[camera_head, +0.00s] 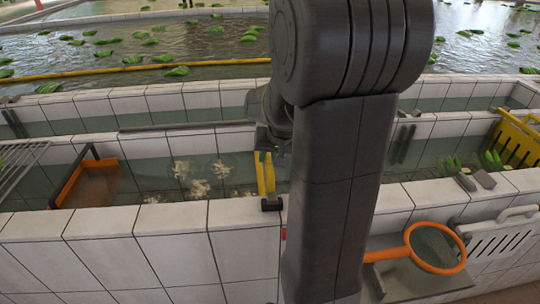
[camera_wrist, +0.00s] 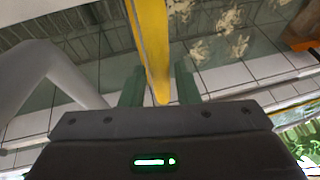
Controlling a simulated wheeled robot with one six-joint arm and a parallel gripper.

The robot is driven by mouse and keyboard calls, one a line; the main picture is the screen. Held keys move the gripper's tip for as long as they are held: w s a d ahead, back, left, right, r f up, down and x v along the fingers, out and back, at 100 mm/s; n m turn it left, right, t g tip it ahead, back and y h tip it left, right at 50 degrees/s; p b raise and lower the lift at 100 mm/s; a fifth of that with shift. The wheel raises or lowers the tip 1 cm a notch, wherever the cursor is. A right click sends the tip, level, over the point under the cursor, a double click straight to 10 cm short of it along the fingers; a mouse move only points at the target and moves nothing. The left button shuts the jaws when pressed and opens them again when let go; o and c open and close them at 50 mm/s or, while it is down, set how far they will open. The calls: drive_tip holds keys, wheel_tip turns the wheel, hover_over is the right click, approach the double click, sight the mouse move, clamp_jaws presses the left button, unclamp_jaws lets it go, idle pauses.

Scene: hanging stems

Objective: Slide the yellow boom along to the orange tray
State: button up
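The yellow boom (camera_head: 265,174) lies across the water channel, its near end in a black shoe on the front tiled wall. The orange tray (camera_head: 73,184) is at the left of the same channel, with an orange rim. My gripper (camera_head: 268,142) is at the boom's far upper part in the head view, partly hidden by my arm.
Pale clumps (camera_head: 199,180) float between the boom and the tray. White tiled walls (camera_head: 160,220) edge the channel in front and behind. A yellow crate (camera_head: 515,140) with green plants is at the right.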

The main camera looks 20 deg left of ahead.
clamp_jaws()
drive_tip(key=shift+a, duration=0.15)
drive_tip(key=s+a, duration=0.7)
drive_tip(key=a, duration=0.8)
drive_tip(key=s+a, duration=0.8)
drive_tip(key=a, duration=0.8)
drive_tip(key=s+a, duration=0.7)
drive_tip(key=a, duration=0.8)
drive_tip(key=shift+s+a+r, duration=0.15)
drive_tip(key=shift+s+a, duration=0.25)
drive_tip(key=shift+c, duration=0.2)
unclamp_jaws()
drive_tip(key=o, duration=0.4)
drive_tip(key=shift+a, duration=0.2)
drive_tip(key=shift+d, duration=0.1)
